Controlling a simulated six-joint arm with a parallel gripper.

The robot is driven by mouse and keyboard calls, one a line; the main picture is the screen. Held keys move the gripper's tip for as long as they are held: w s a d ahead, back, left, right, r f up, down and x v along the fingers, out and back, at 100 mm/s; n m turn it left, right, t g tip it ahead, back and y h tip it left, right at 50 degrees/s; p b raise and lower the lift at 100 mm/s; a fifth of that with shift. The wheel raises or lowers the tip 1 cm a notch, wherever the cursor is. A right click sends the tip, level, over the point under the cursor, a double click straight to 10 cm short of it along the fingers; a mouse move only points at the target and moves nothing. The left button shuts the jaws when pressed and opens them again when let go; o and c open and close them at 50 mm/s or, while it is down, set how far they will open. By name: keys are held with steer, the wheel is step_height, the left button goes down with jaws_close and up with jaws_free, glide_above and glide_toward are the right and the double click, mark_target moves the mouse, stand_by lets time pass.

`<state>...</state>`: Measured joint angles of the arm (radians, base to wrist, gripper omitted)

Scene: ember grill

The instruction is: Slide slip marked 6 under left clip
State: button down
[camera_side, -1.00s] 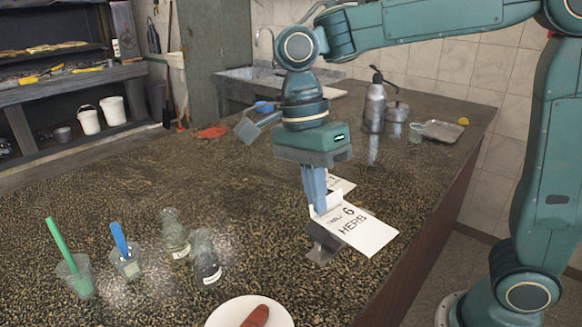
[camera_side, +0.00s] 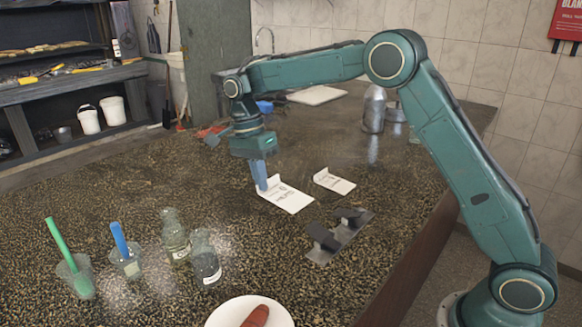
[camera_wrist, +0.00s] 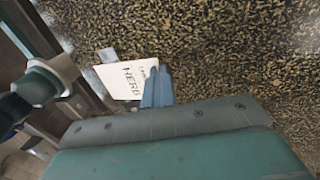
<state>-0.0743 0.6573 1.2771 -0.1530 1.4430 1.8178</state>
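The white slip marked 6 HERB (camera_side: 287,196) lies flat on or just above the counter, left of and behind the clips; I cannot tell if it touches. My gripper (camera_side: 261,178) is at its raised far-left end, fingers close together and apparently pinching that tab. In the wrist view the slip (camera_wrist: 128,80) meets the fingertips (camera_wrist: 158,72). The left clip (camera_side: 321,237) and right clip (camera_side: 350,215) are dark and sit on a metal base (camera_side: 341,241). No slip shows under either clip. The 6 is hard to read now.
A second white slip (camera_side: 335,183) lies right of the held one. Two glass bottles (camera_side: 205,257), cups with a green and a blue handle, and a plate (camera_side: 222,315) with a sausage stand at the front. A metal bottle (camera_side: 374,108) stands behind.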

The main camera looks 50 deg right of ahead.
mark_target(274, 188)
steer(key=w+d+f, duration=0.2)
steer(key=w+f, duration=0.1)
steer(key=shift+d, duration=0.35)
steer(key=shift+f, duration=0.2)
steer(key=shift+w+x, duration=0.15)
steer(key=shift+x, duration=0.8)
steer(key=shift+w+x, duration=0.2)
steer(key=shift+x, duration=0.75)
steer(key=shift+w+x, duration=0.15)
steer(key=shift+x, duration=0.8)
steer(key=shift+s+f, duration=0.15)
steer(key=shift+s, duration=0.9)
steer(key=shift+s+f, duration=0.2)
steer(key=shift+s, duration=0.8)
steer(key=c, duration=1.7)
jaws_free()
steer(key=shift+s+r+v, duration=0.1)
steer(key=shift+s+v, duration=0.2)
steer(key=shift+v, duration=0.85)
steer(key=shift+s+r+v, duration=0.1)
steer(key=shift+s+v, duration=0.15)
steer(key=shift+v, duration=0.85)
steer(key=shift+s+v, duration=0.3)
steer(key=shift+v, duration=0.85)
